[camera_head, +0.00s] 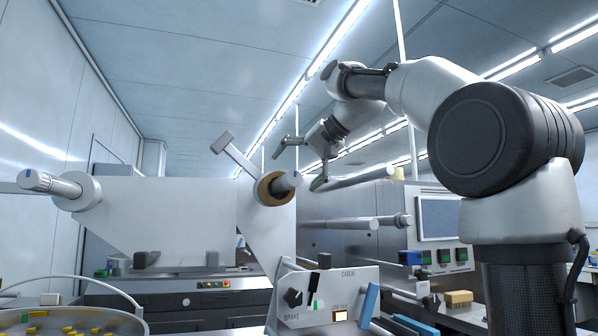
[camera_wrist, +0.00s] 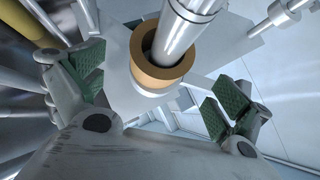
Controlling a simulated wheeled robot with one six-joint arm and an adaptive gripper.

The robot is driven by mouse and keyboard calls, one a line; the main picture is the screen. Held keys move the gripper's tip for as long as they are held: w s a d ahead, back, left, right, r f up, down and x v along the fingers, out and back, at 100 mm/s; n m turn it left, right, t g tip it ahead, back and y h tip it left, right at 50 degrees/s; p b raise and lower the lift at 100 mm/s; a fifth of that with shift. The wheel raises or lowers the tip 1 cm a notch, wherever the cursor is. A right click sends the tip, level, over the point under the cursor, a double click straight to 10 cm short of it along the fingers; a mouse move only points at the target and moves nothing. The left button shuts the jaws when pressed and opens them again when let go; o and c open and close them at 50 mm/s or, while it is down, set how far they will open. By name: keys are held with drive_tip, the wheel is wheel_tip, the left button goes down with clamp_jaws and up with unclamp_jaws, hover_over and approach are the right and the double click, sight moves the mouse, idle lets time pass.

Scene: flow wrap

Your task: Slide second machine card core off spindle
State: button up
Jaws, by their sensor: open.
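The brown card core (camera_head: 266,189) sits around a metal spindle (camera_head: 288,180) on the white machine arm in the head view. In the wrist view the card core (camera_wrist: 151,79) is a tan ring around the shiny spindle (camera_wrist: 182,30), with a dark gap between them on one side. My gripper (camera_head: 302,162) is open in the head view, above and to the right of the core. In the wrist view my gripper (camera_wrist: 148,92) has its green-padded fingers spread on either side of the core, and neither pad visibly touches it.
A second spindle (camera_head: 52,187) with a pale collar is at the left. A bar (camera_head: 345,223) and the machine housing (camera_head: 410,215) with its screen lie right of the core. The control panel (camera_head: 325,297) is below. A yellow-brown roller (camera_wrist: 28,22) shows at the wrist view's upper left.

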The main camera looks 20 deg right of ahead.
sight(272, 194)
drive_tip(key=shift+f, duration=0.1)
drive_tip(key=x, duration=0.7)
drive_tip(key=shift+w+a+f, duration=0.2)
drive_tip(key=shift+w, duration=0.05)
drive_tip(key=c, duration=1.1)
